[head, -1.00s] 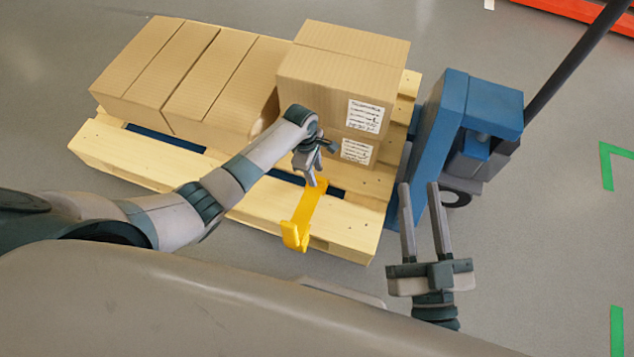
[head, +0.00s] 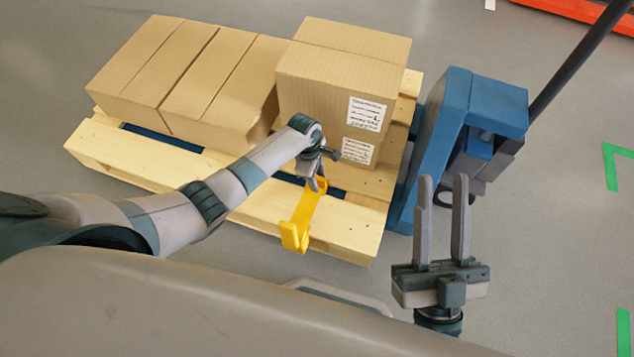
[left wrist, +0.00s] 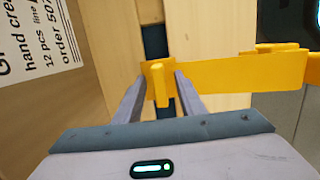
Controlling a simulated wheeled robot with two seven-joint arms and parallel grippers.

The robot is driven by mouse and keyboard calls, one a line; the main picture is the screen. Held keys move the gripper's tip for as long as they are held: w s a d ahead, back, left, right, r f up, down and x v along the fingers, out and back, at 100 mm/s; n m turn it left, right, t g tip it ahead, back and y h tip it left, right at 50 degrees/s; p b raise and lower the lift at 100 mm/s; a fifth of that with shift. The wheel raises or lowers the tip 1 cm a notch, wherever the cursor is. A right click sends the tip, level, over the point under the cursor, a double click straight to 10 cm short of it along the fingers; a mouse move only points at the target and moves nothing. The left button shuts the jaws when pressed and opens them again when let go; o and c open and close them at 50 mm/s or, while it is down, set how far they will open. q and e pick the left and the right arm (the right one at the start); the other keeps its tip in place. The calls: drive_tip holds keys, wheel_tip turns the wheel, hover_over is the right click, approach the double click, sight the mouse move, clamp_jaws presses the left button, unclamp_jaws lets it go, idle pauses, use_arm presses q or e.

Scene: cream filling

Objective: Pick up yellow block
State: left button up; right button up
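The yellow block (head: 302,222) is a long flat piece with upturned ends, lying across the front boards of the wooden pallet (head: 350,222). Its near end reaches the pallet's front edge. My left gripper (head: 319,186) is at its far end, in front of the stacked boxes. In the left wrist view, an upright tab of the yellow block (left wrist: 158,84) stands between the two fingers of my left gripper (left wrist: 161,80). The fingers are apart, with narrow gaps beside the tab; firm contact does not show. My right gripper (head: 441,182) is open and empty, right of the pallet.
Stacked labelled cartons (head: 330,85) stand just behind my left gripper; one shows close by at left in the wrist view. More cartons (head: 190,75) cover the pallet's left side. A blue pallet jack (head: 440,130) stands at its right.

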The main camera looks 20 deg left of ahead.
use_arm(q)
clamp_jaws()
drive_tip(key=shift+r, duration=0.1)
